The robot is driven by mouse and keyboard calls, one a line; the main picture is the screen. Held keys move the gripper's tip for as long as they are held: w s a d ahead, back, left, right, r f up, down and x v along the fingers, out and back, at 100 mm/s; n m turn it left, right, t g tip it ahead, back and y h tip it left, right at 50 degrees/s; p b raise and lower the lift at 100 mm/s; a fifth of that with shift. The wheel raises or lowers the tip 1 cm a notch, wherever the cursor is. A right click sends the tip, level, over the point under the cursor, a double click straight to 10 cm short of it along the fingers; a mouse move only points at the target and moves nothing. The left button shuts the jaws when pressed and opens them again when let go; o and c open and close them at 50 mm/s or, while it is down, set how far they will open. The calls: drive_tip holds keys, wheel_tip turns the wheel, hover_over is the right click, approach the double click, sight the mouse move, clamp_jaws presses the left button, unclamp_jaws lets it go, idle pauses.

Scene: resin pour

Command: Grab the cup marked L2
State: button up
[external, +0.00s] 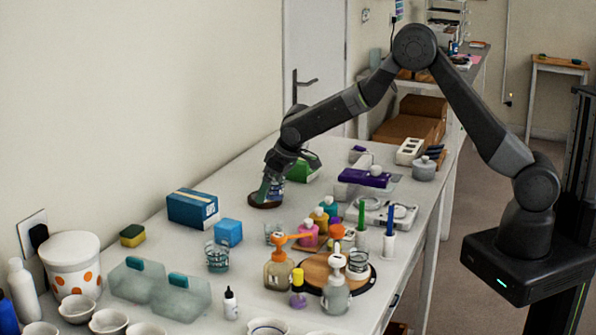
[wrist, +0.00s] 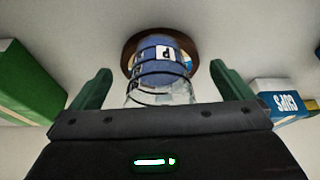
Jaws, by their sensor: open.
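A clear cup with dark rings and blue contents (wrist: 150,68) stands on a round brown coaster (wrist: 128,60) in the wrist view. It bears a small white tag with a dark mark like a P; I cannot make out L2. My gripper (wrist: 160,76) is open, its two green fingers on either side of the cup with gaps. In the external view, my gripper (external: 270,186) is low at the coaster (external: 264,203), and the blue of the cup (external: 278,189) shows partly behind it. Other ringed clear cups stand nearer, one by the blue block (external: 217,258) and one on the round wooden board (external: 357,264); their marks are unreadable.
A green box (external: 304,168) stands close behind my gripper; it is at left in the wrist view (wrist: 25,85). A blue box (external: 193,208) is on the other side, marked CUPS in the wrist view (wrist: 284,98). Bottles crowd the near right.

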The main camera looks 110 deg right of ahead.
drive_tip(key=c, duration=0.7)
drive_tip(key=shift+c, duration=0.2)
wheel_tip(320, 180, up, 16)
drive_tip(key=w+a+f+n+t+y+b, duration=0.15)
drive_tip(key=a+n, duration=0.35)
drive_tip(key=a, duration=0.5)
drive_tip(key=a+n+t+y+b, duration=0.1)
drive_tip(key=a+n+y+b, duration=0.2)
drive_tip(key=a, duration=0.8)
drive_tip(key=n+h, duration=0.1)
approach(267, 236)
drive_tip(key=shift+w+d+f+p, duration=0.25)
drive_tip(key=shift+w+f+p, duration=0.05)
drive_tip(key=shift+f, duration=0.15)
drive_tip(key=shift+w+d+f+p, duration=0.25)
drive_tip(key=shift+w+f, duration=0.1)
drive_tip(key=shift+f, duration=0.1)
drive_tip(key=shift+s+p+x, duration=0.15)
drive_tip(key=shift+p+x, duration=0.3)
drive_tip(key=shift+x, duration=1.2)
drive_tip(key=shift+s+p+x, duration=0.15)
drive_tip(key=shift+p+x, duration=0.25)
drive_tip(key=shift+x, duration=1.2)
